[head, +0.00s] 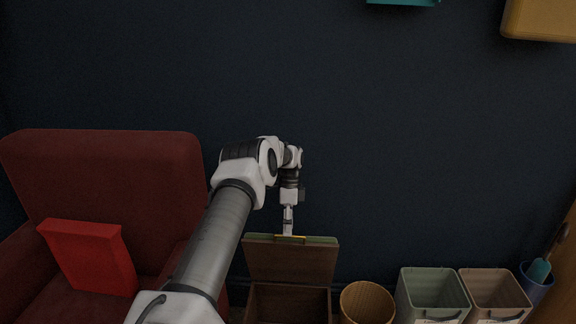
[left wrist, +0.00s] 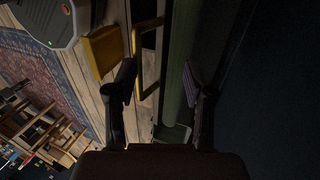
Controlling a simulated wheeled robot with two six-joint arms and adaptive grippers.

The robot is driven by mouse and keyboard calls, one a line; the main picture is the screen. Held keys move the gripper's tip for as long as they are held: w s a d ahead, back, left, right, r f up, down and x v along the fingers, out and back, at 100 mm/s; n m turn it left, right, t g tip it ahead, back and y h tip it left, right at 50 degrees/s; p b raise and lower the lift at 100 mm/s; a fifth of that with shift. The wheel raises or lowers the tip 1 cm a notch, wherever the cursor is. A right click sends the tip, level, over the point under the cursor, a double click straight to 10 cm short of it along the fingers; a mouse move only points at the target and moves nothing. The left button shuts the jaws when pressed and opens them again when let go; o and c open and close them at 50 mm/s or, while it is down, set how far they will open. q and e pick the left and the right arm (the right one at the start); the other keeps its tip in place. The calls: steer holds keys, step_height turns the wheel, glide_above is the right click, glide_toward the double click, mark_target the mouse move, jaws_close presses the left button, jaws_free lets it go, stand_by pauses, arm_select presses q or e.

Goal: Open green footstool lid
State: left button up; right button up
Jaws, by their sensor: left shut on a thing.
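The green footstool (head: 288,303) stands below my arm, its lid (head: 292,262) swung up nearly upright. The lid's brown inner face shows, with a thin green edge along its top. The dark inside of the box shows below it. My left gripper (head: 288,232) is at the middle of the lid's top edge, by a small yellow part, and is shut on the lid. In the left wrist view, the green lid (left wrist: 178,70) runs between the gripper's two fingers (left wrist: 162,88). The exact contact is dark there. My right gripper is out of view.
A red armchair (head: 110,170) with a red cushion (head: 90,257) stands left. A wicker basket (head: 367,303), a green bin (head: 432,292), a brown bin (head: 495,292) and a blue container (head: 535,283) line the right side. A dark wall stands behind.

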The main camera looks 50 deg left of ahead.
arm_select(q)
steer(key=v, duration=0.7)
steer(key=shift+r, duration=0.15)
